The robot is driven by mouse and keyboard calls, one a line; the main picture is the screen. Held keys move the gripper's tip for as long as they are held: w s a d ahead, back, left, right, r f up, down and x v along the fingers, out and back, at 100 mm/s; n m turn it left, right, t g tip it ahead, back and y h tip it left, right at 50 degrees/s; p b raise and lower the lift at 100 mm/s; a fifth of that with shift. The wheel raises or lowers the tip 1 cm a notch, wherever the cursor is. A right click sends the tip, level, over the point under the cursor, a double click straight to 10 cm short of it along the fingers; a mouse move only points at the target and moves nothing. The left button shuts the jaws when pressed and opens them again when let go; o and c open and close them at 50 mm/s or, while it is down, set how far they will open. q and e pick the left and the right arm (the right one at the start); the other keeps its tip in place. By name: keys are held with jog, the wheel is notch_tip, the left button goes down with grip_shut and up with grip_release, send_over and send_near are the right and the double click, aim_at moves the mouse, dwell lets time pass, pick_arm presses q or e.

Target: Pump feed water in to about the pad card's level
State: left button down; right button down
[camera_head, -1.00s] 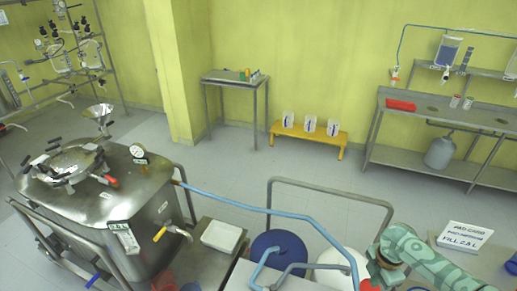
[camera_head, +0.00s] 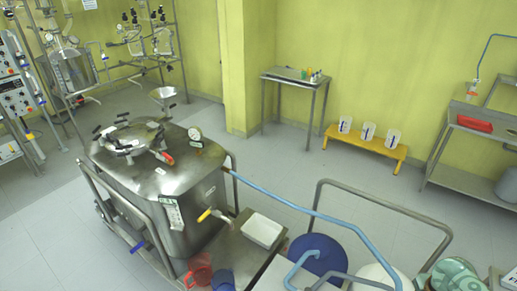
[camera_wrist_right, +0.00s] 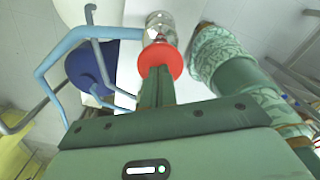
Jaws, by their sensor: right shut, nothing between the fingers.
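The steel reactor vessel (camera_head: 160,180) stands at left centre in the head view, with a lidded top and a small label (camera_head: 172,214) on its front. A blue hose (camera_head: 290,202) runs from it to the right. A blue pipe handle (camera_head: 303,265) shows above the blue drum (camera_head: 318,256); both also show in the wrist view, the pipe (camera_wrist_right: 75,45) left of my fingers. My right gripper (camera_wrist_right: 157,72) is shut and empty, its tips against or just behind a red disc (camera_wrist_right: 160,60). A white card's edge (camera_head: 507,283) shows at lower right, its level unreadable. My left gripper is out of view.
A white tray (camera_head: 263,230) lies beside the vessel, with a red jug (camera_head: 199,272) below. A grey rail (camera_head: 385,205) stands behind the drum. A yellow bench (camera_head: 365,145) with several white holders is at the back.

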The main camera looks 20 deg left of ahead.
jog(key=shift+s+f+b, duration=0.1)
jog(key=shift+f+b, duration=2)
jog(key=shift+f, duration=0.8)
jog(key=shift+r, duration=0.2)
notch_tip(320, 180, up, 9)
jog(key=p, duration=0.9)
jog(key=shift+f, duration=0.2)
